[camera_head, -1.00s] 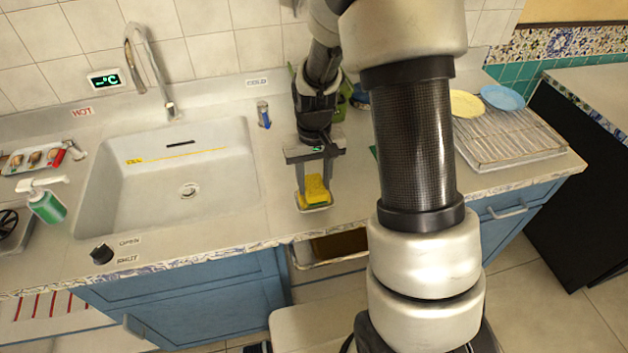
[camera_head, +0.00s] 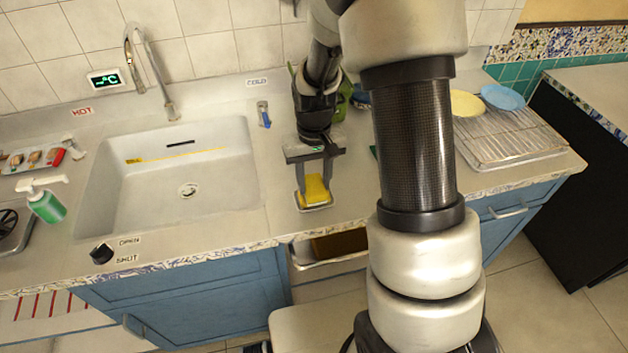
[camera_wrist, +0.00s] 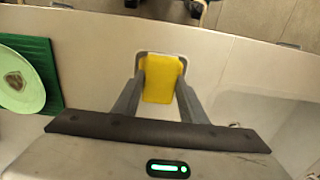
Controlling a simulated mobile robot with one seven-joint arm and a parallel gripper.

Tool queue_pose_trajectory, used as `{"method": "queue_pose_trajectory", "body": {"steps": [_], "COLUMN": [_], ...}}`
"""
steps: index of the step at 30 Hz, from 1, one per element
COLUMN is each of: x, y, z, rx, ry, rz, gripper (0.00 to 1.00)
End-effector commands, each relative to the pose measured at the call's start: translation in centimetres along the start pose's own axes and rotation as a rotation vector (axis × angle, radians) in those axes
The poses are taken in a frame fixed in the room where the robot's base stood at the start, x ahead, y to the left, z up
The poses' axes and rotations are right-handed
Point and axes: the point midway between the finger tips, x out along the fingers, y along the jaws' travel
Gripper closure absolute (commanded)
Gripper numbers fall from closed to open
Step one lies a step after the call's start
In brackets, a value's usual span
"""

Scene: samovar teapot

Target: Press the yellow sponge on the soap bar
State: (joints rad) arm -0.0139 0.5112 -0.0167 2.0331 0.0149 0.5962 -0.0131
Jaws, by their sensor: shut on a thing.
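The yellow sponge (camera_head: 314,189) is between the two fingers of my gripper (camera_head: 315,186), over a small pale dish (camera_head: 318,208) on the counter to the right of the sink. In the wrist view the sponge (camera_wrist: 162,80) is held between both fingertips (camera_wrist: 161,88), and the dish rim (camera_wrist: 140,58) shows around its far end. My gripper is shut on the sponge. I cannot make out the soap bar; anything under the sponge is hidden, and I cannot tell whether the sponge touches it.
The sink (camera_head: 170,180) is to the left, with a soap dispenser (camera_head: 46,204) farther left. A wire rack (camera_head: 510,137) with plates stands at the right. In the wrist view, a pale green round thing (camera_wrist: 18,85) lies on a green board (camera_wrist: 42,62). The counter's front edge is close.

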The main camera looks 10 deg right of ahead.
Motion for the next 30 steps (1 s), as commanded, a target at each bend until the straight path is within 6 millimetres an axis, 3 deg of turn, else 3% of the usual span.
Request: {"method": "queue_pose_trajectory", "body": {"steps": [8, 30], "x": [-0.7, -6.7], "y": [0.0, 0.0], "z": [0.1, 0.0], "rx": [0.0, 0.0], "ry": [-0.003, -0.001], "rz": [0.0, 0.0], "gripper": [0.8, 0.8]}}
